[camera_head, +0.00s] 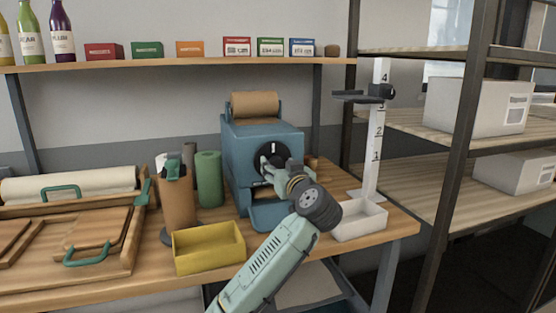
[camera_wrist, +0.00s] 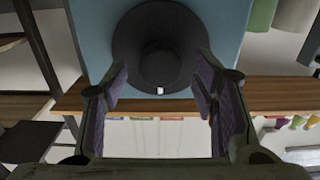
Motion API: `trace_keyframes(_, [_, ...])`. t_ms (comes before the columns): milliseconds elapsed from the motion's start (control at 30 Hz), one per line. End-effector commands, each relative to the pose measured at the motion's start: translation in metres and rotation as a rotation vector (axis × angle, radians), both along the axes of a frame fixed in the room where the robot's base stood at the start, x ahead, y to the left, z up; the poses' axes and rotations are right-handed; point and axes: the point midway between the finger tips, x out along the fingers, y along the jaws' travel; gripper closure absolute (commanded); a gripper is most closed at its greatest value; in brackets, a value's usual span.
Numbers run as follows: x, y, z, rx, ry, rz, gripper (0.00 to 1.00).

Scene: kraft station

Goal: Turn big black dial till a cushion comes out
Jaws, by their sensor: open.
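The big black dial (camera_head: 272,153) is on the front of the blue machine (camera_head: 240,160), with a white mark at its top in the head view. In the wrist view the dial (camera_wrist: 160,50) shows between and beyond the fingers, its raised middle knob facing me. My gripper (camera_head: 275,167) is in front of the dial and hides its lower part. In the wrist view my gripper (camera_wrist: 162,98) is open, with one finger on each side of the knob. I cannot tell whether the fingers touch it. A brown paper roll (camera_head: 256,104) sits on top of the machine.
A yellow bin (camera_head: 208,248) and a white bin (camera_head: 360,220) stand near the table's front. A green roll (camera_head: 209,178) is left of the machine. A post with numbers (camera_head: 377,140) stands at right. A shelf (camera_head: 180,64) with boxes and bottles runs above.

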Motion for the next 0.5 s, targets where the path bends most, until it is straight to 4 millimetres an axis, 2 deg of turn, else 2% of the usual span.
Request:
trace_keyframes(133, [0.0087, 0.004, 0.0004, -0.001, 0.0, 0.002, 0.46])
trace_keyframes(400, [0.0099, 0.0039, -0.0001, -0.001, -0.001, 0.0, 0.46])
trace_keyframes(500, [0.0098, 0.0039, -0.0001, -0.001, -0.001, 0.0, 0.52])
